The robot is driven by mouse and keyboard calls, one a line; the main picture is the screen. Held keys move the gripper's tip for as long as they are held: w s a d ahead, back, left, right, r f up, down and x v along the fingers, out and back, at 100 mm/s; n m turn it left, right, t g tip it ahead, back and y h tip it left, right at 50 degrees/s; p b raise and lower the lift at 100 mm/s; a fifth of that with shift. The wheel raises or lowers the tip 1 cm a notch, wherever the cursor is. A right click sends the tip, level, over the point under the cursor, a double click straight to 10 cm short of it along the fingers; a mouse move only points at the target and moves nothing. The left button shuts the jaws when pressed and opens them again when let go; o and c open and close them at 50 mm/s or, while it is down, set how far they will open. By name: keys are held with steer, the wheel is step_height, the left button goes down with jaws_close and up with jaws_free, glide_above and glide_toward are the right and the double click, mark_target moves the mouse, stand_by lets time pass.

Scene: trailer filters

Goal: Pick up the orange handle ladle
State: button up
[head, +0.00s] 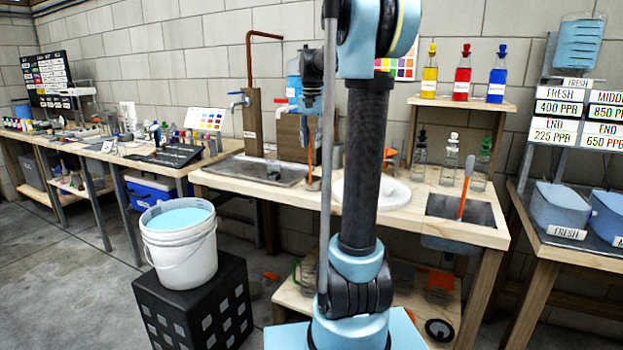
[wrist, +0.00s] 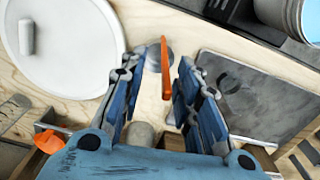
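The orange handle ladle (wrist: 165,72) stands between a round white basin and a metal tray in the wrist view. Its grey round metal end lies beside the handle. In the head view the orange handle (head: 310,158) shows just left of my arm, above the bench. My gripper (wrist: 156,68) is open, with its two blue fingers on either side of the handle and gaps to both. No contact with the ladle is visible. In the head view my gripper (head: 311,90) hangs above the handle, partly blending with the blue container behind.
The white basin (head: 390,201) and metal tray (head: 262,172) flank the ladle. Another orange handle (head: 465,190) leans in the sink (head: 458,210). Bottles stand on the bench and shelf at right. A white bucket (head: 180,252) sits on a black crate (head: 205,315) in front.

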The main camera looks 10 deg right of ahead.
steer(key=shift+w+a+f, duration=0.1)
steer(key=shift+w+f, duration=0.1)
steer(key=shift+f, duration=1.2)
steer(key=shift+w+a+f, duration=0.1)
steer(key=shift+w+f, duration=0.05)
steer(key=shift+f, duration=1.2)
jaws_close()
